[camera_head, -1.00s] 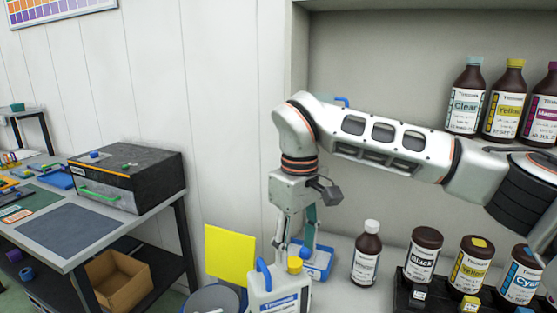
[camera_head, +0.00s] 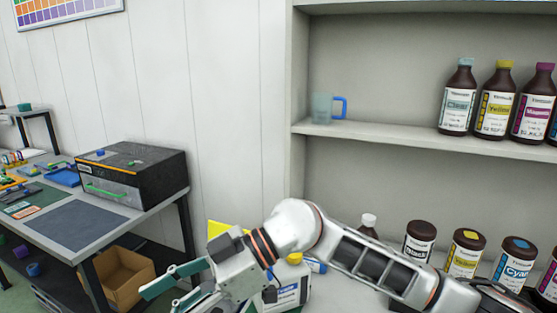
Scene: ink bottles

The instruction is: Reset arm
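My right arm (camera_head: 375,262) comes in from the lower right and reaches left across the front of the lower shelf. My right gripper (camera_head: 167,297) is at the bottom edge, left of the shelf, pointing left and down. Its two teal-grey fingers are spread apart with nothing between them. A white bottle with a label (camera_head: 289,292) stands behind the wrist and is partly hidden by it. Dark ink bottles stand on the lower shelf, labelled black (camera_head: 419,243), yellow (camera_head: 466,253) and cyan (camera_head: 514,264). A brown bottle with a white cap (camera_head: 369,222) is mostly hidden behind my arm. My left gripper is not in view.
The upper shelf (camera_head: 390,134) holds a clear cup with a blue handle (camera_head: 325,107) and clear (camera_head: 458,98), yellow (camera_head: 495,102) and magenta (camera_head: 534,104) bottles. A table with a black box (camera_head: 133,170) stands left. A cardboard box (camera_head: 125,275) sits below it.

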